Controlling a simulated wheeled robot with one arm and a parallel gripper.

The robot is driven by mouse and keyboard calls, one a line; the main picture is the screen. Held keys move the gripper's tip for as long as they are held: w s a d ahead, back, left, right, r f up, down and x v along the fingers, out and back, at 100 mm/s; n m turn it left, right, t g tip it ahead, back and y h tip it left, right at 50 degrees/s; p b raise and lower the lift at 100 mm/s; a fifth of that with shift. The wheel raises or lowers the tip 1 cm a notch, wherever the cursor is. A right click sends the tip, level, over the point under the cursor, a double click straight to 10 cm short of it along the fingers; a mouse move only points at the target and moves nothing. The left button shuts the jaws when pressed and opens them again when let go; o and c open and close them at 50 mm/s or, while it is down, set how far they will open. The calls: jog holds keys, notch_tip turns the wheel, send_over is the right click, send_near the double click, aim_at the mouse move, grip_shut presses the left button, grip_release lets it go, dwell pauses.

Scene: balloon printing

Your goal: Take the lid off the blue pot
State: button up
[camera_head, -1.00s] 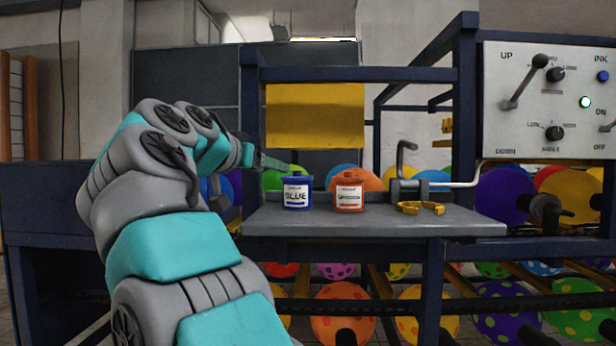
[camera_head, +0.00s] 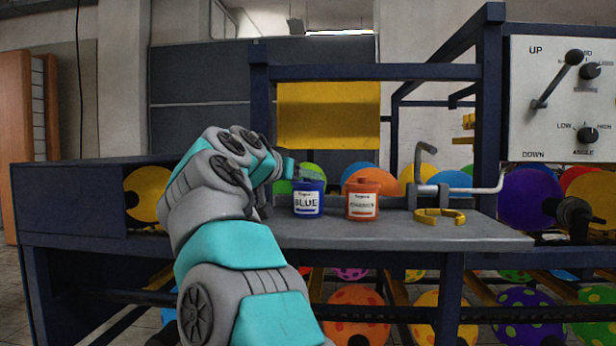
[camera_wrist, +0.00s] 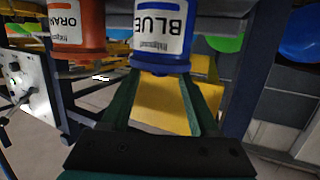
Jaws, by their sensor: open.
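The blue pot (camera_head: 308,199), labelled BLUE, stands upright on the grey shelf (camera_head: 400,236). Its blue lid is at its top, partly hidden by my gripper in the head view. In the wrist view, which is upside down, the blue pot (camera_wrist: 162,28) hangs at the top middle with its lid (camera_wrist: 160,67) toward my gripper. My gripper (camera_wrist: 160,80) is open, its two dark green fingers reaching toward either side of the lid. I cannot tell whether they touch it. Nothing else is between the fingers.
An orange pot (camera_head: 362,199) stands just right of the blue pot; it also shows in the wrist view (camera_wrist: 77,28). A yellow clamp-like piece (camera_head: 438,216) and a bent metal handle (camera_head: 424,163) are farther right. Frame posts and a control panel (camera_head: 562,97) stand at the right.

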jog(key=shift+w+d, duration=0.1)
jog(key=shift+w, duration=0.25)
grip_shut()
dwell(1.2)
